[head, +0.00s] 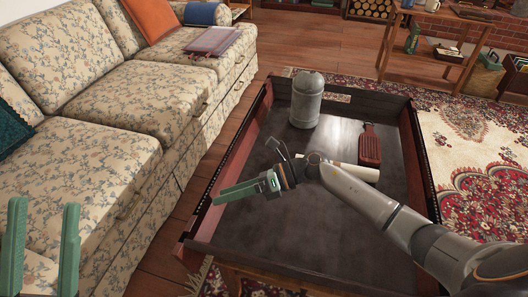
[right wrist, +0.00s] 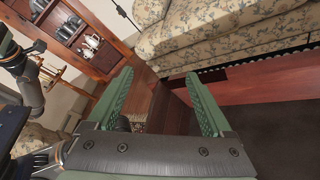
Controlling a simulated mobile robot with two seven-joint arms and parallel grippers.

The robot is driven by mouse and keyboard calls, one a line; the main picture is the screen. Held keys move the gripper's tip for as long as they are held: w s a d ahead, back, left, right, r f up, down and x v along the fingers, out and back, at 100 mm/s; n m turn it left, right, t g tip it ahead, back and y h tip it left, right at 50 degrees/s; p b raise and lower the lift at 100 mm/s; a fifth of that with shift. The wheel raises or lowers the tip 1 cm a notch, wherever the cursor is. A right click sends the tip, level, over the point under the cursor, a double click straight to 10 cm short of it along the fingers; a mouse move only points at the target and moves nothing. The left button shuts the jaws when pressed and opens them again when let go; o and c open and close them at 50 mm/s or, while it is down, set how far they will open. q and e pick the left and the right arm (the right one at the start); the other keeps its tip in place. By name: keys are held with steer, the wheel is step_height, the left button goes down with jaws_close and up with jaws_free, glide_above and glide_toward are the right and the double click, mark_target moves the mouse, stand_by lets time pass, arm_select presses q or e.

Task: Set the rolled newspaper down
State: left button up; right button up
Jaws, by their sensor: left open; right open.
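The rolled newspaper appears to be the cream roll (head: 358,173) lying on the dark low table (head: 290,225) in the head view. My left gripper (head: 44,204) is open and empty at the lower left, in front of the sofa.
A grey canister (head: 307,100) and a red-brown slatted object (head: 369,146) are on the table's far part. The table has a raised rim. A floral sofa (head: 110,105) runs along the left, with a mauve book (head: 213,41) on it. The table's near part is clear.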

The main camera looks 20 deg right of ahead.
steer(key=s+a+r+m+t+y, duration=0.2)
steer(key=s+a+r+m+y, duration=0.35)
steer(key=s+r, duration=0.2)
steer(key=s+d+r+m+t+h, duration=0.1)
steer(key=s+d+r+m+t, duration=0.1)
steer(key=r+m+t, duration=0.3)
steer(key=s+d+r+m+t+h, duration=0.2)
steer(key=s+r+m+t, duration=0.2)
steer(key=m, duration=0.8)
steer(key=s+d+r+m+t+h, duration=0.2)
steer(key=s+d+r+m+t, duration=0.1)
steer(key=r+m+t, duration=0.4)
step_height(320, 180, up, 4)
steer(key=shift+f+m+t, duration=0.1)
steer(key=shift+m+t, duration=0.2)
steer(key=shift+m, duration=0.55)
